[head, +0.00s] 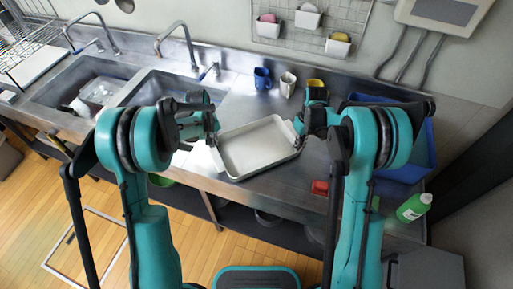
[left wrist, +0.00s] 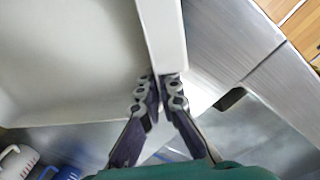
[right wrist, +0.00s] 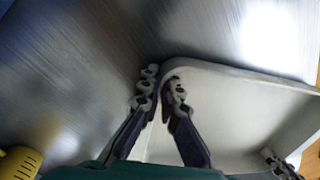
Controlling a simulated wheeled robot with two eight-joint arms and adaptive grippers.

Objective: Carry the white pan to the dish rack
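The white pan (head: 258,150) is a shallow rectangular tray, empty, at the front of the steel counter between my two grippers. My left gripper (head: 214,141) is at its left side; in the left wrist view its fingers (left wrist: 160,82) are shut on the pan's wall (left wrist: 163,35). My right gripper (head: 299,126) is at its right side; in the right wrist view its fingers (right wrist: 160,82) pinch the rim near a rounded corner of the pan (right wrist: 235,95). I cannot tell whether the pan touches the counter. A wire dish rack (head: 22,36) stands at the far left.
Two sinks (head: 140,97) with faucets (head: 178,38) lie between the pan and the rack. Blue (head: 262,78), white (head: 287,84) and yellow (head: 316,85) cups stand behind the pan. A blue bin (head: 424,150), a red item (head: 320,187) and a green bottle (head: 413,207) are on the right.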

